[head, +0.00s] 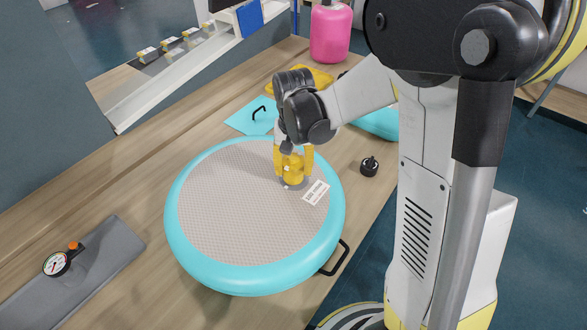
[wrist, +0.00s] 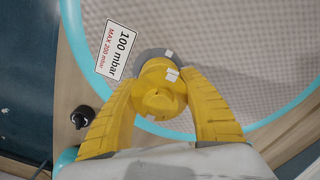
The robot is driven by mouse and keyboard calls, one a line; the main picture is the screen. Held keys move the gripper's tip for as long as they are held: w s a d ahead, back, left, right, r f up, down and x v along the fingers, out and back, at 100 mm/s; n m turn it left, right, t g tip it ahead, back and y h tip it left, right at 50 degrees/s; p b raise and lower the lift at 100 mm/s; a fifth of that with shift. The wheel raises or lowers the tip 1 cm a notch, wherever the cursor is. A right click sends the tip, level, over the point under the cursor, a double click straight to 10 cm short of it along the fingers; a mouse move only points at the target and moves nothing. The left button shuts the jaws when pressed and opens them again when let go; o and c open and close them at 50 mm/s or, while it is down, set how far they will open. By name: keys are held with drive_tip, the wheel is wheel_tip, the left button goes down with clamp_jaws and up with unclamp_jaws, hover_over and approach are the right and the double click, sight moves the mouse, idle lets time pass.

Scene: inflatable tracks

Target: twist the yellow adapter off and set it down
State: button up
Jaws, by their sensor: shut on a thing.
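The yellow adapter (head: 292,169) sits upright on the grey valve ring near the right side of the round teal inflatable (head: 235,200). It also shows in the wrist view (wrist: 159,90), with white marks on its side and the grey ring (wrist: 152,56) just beyond it. My gripper (head: 293,170) reaches down from above, its yellow fingers on both sides of the adapter. In the wrist view my gripper (wrist: 160,95) is shut on the adapter. Whether the adapter is still seated in the valve cannot be told.
A white pressure label (head: 315,192) lies beside the valve. A black cap (head: 369,166) stands on the wooden table to the right. A pressure gauge (head: 57,263) lies on a grey piece at left. A pink container (head: 331,34) stands behind. Bare table shows at left (head: 90,190).

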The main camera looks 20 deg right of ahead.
sight(294, 157)
drive_tip(key=shift+r+p, duration=1.3)
drive_tip(key=shift+r, duration=0.7)
